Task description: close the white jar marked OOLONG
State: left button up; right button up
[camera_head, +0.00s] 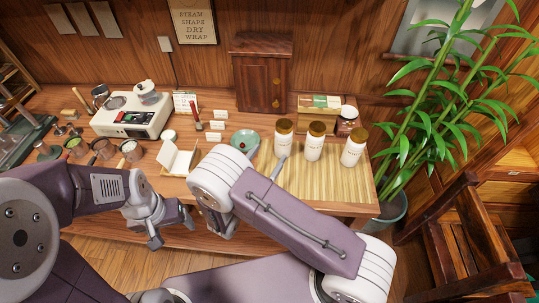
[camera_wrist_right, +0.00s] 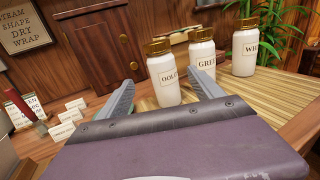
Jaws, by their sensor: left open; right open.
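The white jar marked OOLONG (camera_wrist_right: 167,82) stands upright in the right wrist view, with a gold-brown lid (camera_wrist_right: 159,47) on top. I cannot tell how firmly the lid sits. In the head view it is the leftmost of three white jars (camera_head: 283,142). My right gripper (camera_wrist_right: 163,78) is open and empty; its two fingers point towards the OOLONG jar, which shows beyond and between them. In the head view my right arm hides most of this gripper. My left gripper (camera_head: 154,236) is open and empty, low in front of the table edge.
The GREEN jar (camera_wrist_right: 203,61) stands close right of the OOLONG jar, and another lidded white jar (camera_wrist_right: 245,50) is further right. A green bowl (camera_head: 245,138) is left of the jars. The slatted mat (camera_head: 335,183) has bare room in front. A wooden cabinet (camera_head: 262,75) stands behind.

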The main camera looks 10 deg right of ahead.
jog(key=shift+s+a, duration=0.15)
jog(key=s+d+m+g, duration=0.8)
jog(key=d+g, duration=0.1)
jog(key=s+d+f+m+g, duration=0.1)
jog(key=s+d+m+g, duration=0.3)
jog(key=s, duration=0.1)
jog(key=shift+d+m+g, duration=0.3)
jog(key=shift+g, duration=0.1)
jog(key=s+a+f+m+g+y, duration=0.2)
jog(key=s+a+m+y, duration=0.1)
jog(key=s+m+y, duration=0.45)
jog(key=w+a+r+m+t+y, duration=0.3)
jog(key=a+m+y, duration=0.1)
jog(key=m, duration=0.4)
jog(key=shift+w, duration=0.4)
